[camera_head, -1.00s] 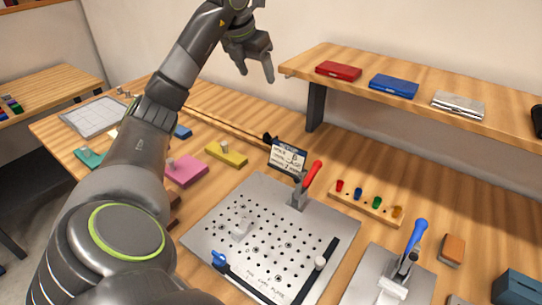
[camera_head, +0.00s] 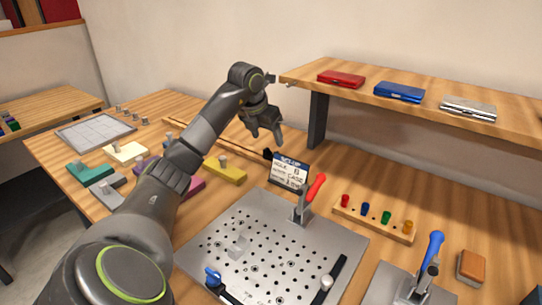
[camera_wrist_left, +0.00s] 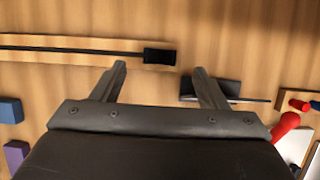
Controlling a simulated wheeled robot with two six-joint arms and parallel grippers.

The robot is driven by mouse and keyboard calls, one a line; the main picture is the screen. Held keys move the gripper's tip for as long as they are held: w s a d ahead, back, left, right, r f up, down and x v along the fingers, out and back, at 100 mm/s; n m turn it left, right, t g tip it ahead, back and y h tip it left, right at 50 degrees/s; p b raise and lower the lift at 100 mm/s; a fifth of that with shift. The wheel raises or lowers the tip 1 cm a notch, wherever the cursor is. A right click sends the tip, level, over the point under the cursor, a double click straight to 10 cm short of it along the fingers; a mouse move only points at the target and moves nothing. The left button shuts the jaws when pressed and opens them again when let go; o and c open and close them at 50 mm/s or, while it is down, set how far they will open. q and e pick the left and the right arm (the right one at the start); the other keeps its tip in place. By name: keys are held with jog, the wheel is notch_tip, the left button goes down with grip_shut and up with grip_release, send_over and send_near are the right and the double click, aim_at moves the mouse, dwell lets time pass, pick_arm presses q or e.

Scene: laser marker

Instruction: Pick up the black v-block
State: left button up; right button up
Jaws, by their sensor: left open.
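I cannot make out a clear black v-block. A small black block-like piece (camera_head: 268,154) sits at the end of a thin dark rod on the table; I cannot tell if it is the v-block. It also shows in the left wrist view (camera_wrist_left: 159,57), ahead of and between the fingertips. My left gripper (camera_head: 266,138) is open and empty, pointing down above the table near this piece and the setup sign (camera_head: 289,171). Its two fingers also show in the left wrist view (camera_wrist_left: 159,70). My left arm hides part of the table. My right gripper is out of view.
Several coloured knobbed blocks, including a yellow one (camera_head: 225,170) and a green one (camera_head: 90,175), lie on the left. A perforated plate (camera_head: 215,240) with a red-handled clamp (camera_head: 314,190) stands in front. A raised shelf (camera_head: 440,85) overhangs the right side.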

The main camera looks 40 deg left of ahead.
aim_at(272, 154)
pick_arm(q)
jog(key=shift+p+x, duration=0.4)
jog(key=shift+x, duration=3.05)
jog(key=shift+s, duration=0.2)
jog(key=c, duration=1.1)
